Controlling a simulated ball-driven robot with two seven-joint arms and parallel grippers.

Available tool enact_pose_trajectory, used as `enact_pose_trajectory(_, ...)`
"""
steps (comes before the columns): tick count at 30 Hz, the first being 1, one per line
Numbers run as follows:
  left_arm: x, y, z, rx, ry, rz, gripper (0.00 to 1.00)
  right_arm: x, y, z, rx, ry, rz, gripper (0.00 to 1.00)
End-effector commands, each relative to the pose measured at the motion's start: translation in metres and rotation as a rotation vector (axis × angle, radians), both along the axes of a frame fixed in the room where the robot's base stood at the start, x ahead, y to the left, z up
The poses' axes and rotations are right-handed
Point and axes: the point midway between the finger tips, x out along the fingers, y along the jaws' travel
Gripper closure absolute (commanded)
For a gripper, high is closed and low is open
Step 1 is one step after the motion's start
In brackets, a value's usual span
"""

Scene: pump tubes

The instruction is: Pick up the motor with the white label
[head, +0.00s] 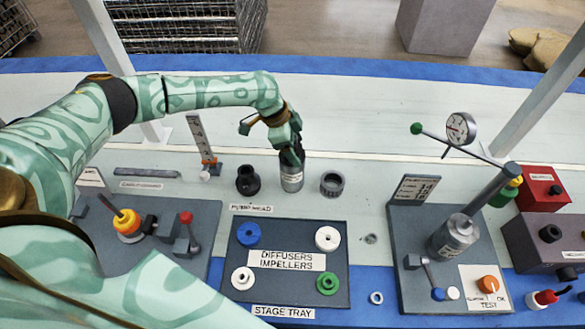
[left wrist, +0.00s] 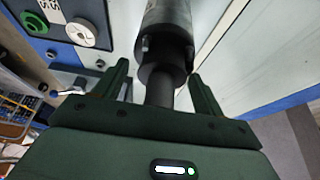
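A grey cylindrical motor with a white label (head: 291,177) stands upright on the pale table behind the tray. My left gripper (head: 291,152) is directly above it, pointing down and hiding its top. In the left wrist view, my left gripper (left wrist: 163,85) is open, with one finger on each side of the motor's narrow dark shaft (left wrist: 160,90). Gaps show between the shaft and both fingers. The wider grey motor body (left wrist: 165,35) lies beyond the fingertips. The white label does not show in the left wrist view. My right gripper is not in view.
A black pump head (head: 247,181) stands left of the motor, and a dark ring (head: 332,184) stands close on its right. In front is the tray (head: 285,230) with diffusers and impellers. A test stand with a gauge (head: 461,129) is at right.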

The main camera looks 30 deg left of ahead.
Motion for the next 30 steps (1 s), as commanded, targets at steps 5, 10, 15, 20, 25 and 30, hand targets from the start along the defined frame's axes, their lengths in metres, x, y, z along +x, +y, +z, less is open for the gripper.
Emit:
enact_pose_trajectory(5, 0.0, 0.0, 0.0, 0.0, 0.0, 0.0, 0.77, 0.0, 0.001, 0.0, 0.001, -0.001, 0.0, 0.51)
enact_pose_trajectory(10, 0.0, 0.0, 0.0, 0.0, 0.0, 0.001, 1.0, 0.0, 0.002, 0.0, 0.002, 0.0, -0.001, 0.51)
enact_pose_trajectory(15, 0.003, -0.001, 0.004, -0.006, -0.008, 0.002, 1.0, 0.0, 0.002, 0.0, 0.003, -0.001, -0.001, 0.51)
enact_pose_trajectory(20, 0.003, -0.001, 0.006, -0.005, -0.008, 0.002, 1.0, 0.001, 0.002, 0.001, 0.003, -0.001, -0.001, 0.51)
enact_pose_trajectory(25, 0.003, -0.001, 0.015, -0.006, -0.009, 0.002, 1.0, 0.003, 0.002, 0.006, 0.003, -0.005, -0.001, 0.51)
enact_pose_trajectory(30, 0.003, -0.001, 0.03, -0.006, -0.011, 0.002, 1.0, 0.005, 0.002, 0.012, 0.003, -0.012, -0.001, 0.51)
